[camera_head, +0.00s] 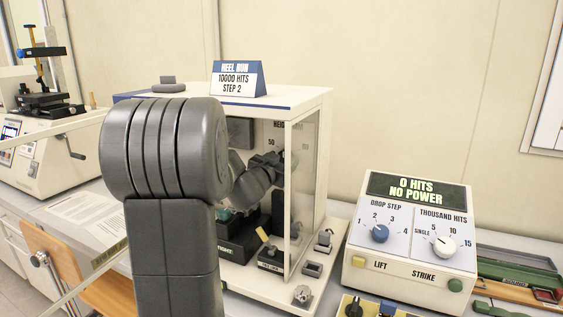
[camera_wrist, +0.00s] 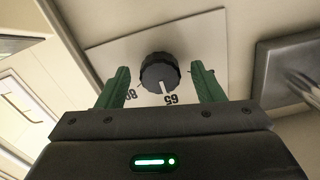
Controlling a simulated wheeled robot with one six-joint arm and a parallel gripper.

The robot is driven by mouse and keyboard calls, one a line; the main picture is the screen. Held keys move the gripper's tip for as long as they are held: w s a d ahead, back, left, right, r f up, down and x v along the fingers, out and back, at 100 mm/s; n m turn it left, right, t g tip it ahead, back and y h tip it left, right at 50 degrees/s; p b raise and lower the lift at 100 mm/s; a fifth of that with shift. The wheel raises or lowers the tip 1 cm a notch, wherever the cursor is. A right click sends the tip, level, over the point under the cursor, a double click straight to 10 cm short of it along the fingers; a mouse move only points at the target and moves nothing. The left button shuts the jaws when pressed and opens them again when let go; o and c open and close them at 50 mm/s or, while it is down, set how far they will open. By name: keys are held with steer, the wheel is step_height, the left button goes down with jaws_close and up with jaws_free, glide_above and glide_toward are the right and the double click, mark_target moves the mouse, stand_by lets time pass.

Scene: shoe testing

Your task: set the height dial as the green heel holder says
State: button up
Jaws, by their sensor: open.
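The height dial (camera_wrist: 158,75) is a black ribbed knob on a white panel in the wrist view. Its white pointer mark points at or close to the printed 65, with 80 printed beside it. My gripper (camera_wrist: 160,66) is open, with its green fingers on either side of the dial and gaps visible. In the head view, my gripper reaches into the white cabinet (camera_head: 311,98), where a 50 shows on the back panel and the dial is hidden. A green part (camera_head: 226,213) low in the cabinet is mostly hidden by my arm; I cannot read a height on it.
A sign (camera_head: 238,79) on the cabinet reads heel run, 10000 hits, step 2. The control box (camera_head: 411,232) at right shows 0 hits, no power. The cabinet's clear side pane (camera_head: 302,180) stands close to my gripper. A metal fixture (camera_wrist: 290,75) is at right in the wrist view.

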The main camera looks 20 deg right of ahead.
steer(key=v, duration=1.3)
steer(key=shift+s+a+b, duration=0.25)
steer(key=shift+s+b, duration=0.05)
steer(key=shift+b, duration=0.15)
steer(key=shift+w+d, duration=0.1)
steer(key=p+x, duration=0.1)
steer(key=x, duration=1.2)
steer(key=shift+w+d, duration=0.25)
steer(key=shift+a, duration=0.1)
